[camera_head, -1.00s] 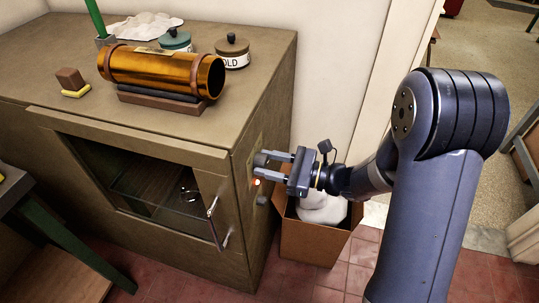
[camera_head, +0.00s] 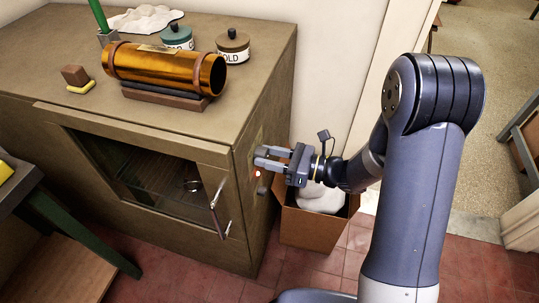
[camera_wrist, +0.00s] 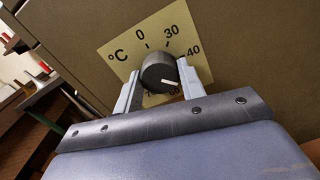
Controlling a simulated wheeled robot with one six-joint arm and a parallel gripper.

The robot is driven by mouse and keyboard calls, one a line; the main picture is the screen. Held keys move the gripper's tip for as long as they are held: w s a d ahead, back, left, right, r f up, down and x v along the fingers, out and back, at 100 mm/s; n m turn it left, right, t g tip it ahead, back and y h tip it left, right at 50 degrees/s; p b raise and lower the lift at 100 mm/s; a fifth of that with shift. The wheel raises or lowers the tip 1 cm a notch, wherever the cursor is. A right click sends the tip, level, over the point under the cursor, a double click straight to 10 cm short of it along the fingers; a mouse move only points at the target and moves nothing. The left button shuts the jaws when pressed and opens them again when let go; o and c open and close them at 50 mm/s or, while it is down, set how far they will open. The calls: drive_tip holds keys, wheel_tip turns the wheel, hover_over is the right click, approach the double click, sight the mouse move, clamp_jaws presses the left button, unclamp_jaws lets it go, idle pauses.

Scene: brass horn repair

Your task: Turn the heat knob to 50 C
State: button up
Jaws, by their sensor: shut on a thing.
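The heat knob (camera_wrist: 160,74) is a dark round knob with a white pointer mark on its face. It sits on a pale yellow °C dial plate (camera_wrist: 120,47) on the cabinet's side. In the wrist view the pointer aims right and slightly down, past the 40 mark and toward the right finger. The numbers 0, 30 and 40 are readable; those lower down are partly hidden by the knob and fingers. My gripper (camera_wrist: 160,84) is shut on the knob, one finger on each side. In the head view my gripper (camera_head: 258,156) reaches the cabinet side from the right.
A red lamp (camera_head: 257,173) glows below the gripper on the cabinet (camera_head: 190,137). The glass door (camera_head: 150,180) has a metal handle. A copper tube (camera_head: 165,66) and jars stand on top. A cardboard box (camera_head: 310,228) with white contents stands on the floor below my wrist.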

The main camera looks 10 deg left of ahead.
drive_tip(key=o, duration=1)
drive_tip(key=shift+d, duration=0.1)
drive_tip(key=d, duration=0.7)
drive_tip(key=s+d, duration=0.1)
drive_tip(key=d, duration=0.2)
drive_tip(key=shift+d, duration=0.3)
drive_tip(key=a, duration=0.7)
drive_tip(key=w+a, duration=0.1)
drive_tip(key=a, duration=0.3)
drive_tip(key=shift+d, duration=0.1)
